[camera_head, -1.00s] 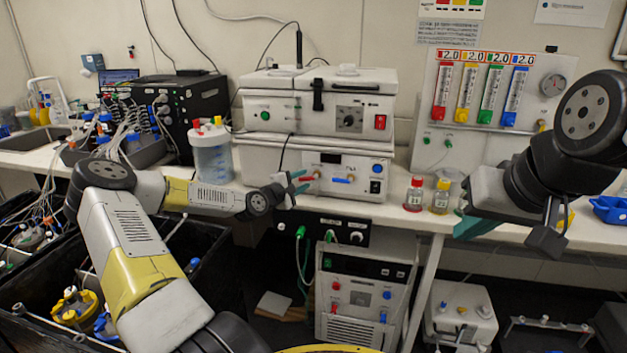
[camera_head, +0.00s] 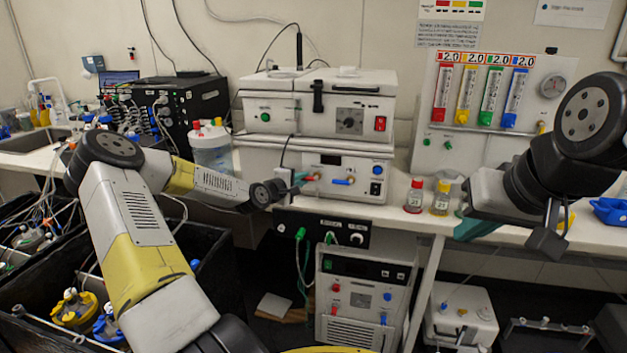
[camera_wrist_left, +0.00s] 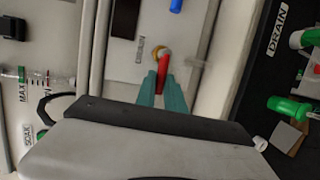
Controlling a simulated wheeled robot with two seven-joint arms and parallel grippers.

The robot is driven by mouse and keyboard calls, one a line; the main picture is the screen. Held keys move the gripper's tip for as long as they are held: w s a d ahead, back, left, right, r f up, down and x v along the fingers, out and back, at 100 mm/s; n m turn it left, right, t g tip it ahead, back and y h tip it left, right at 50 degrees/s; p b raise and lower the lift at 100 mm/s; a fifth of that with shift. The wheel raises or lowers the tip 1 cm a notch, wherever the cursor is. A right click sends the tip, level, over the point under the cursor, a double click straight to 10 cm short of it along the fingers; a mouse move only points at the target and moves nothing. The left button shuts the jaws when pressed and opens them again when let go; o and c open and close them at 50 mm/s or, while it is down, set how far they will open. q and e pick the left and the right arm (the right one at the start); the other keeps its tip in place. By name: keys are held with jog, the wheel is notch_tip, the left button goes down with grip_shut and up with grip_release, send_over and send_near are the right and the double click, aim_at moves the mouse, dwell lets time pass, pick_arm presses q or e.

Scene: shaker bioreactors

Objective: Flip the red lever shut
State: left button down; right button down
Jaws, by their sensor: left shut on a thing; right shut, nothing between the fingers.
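The red lever (camera_head: 312,178) is on the front of the lower white unit (camera_head: 345,163), left of a blue lever (camera_head: 343,181). My left gripper (camera_head: 299,179) is at the red lever, its teal fingers shut on it. In the left wrist view the red lever (camera_wrist_left: 162,72) shows between and beyond the fingertips (camera_wrist_left: 161,84), with a brass-coloured fitting at its far end. My right gripper (camera_head: 472,228) is shut and empty at the bench's front edge, partly hidden by its own wrist.
A red-capped bottle (camera_head: 414,196) and a yellow-capped bottle (camera_head: 441,197) stand on the bench between the unit and my right gripper. A clear vessel (camera_head: 212,158) stands to the left of the unit. A black port panel (camera_head: 325,229) is below the lever.

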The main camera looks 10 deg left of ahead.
pick_arm(q)
jog(key=c, duration=1.4)
grip_release()
jog(key=shift+c, duration=0.2)
jog(key=shift+s, duration=0.1)
jog(key=v, duration=0.7)
jog(key=shift+s, duration=0.3)
